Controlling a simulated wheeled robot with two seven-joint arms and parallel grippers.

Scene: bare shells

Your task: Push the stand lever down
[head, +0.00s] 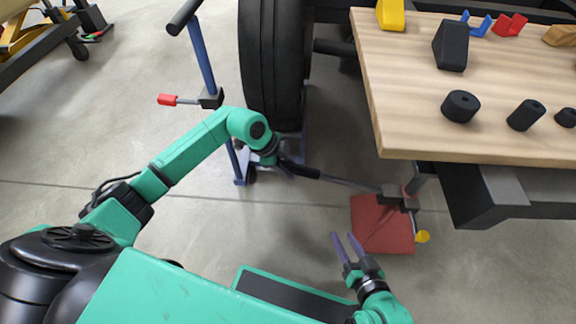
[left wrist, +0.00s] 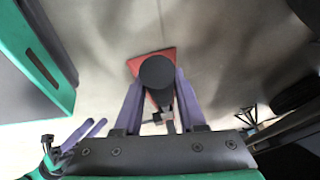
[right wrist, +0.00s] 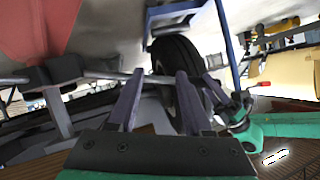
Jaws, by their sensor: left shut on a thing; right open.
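A long grey lever bar (head: 345,182) with a black grip (head: 303,171) runs low above the floor from a dark hinge block (head: 393,196) over a red base plate (head: 372,232). My left gripper (head: 284,162) is shut on the black grip at the bar's free end. In the left wrist view the grip's round black end (left wrist: 157,71) sits between the purple fingers. My right gripper (head: 346,245) is open and empty, apart from the bar, low to the left of the red base. In the right wrist view the bar (right wrist: 112,75) passes beyond the open fingers.
A wooden table (head: 370,110) with several small blocks stands at the right. A large black tire (head: 275,60) stands behind the lever. A blue post (head: 203,60) with a red-tipped side handle (head: 168,100) is left of it. A yellow knob (head: 422,236) hangs beside the base.

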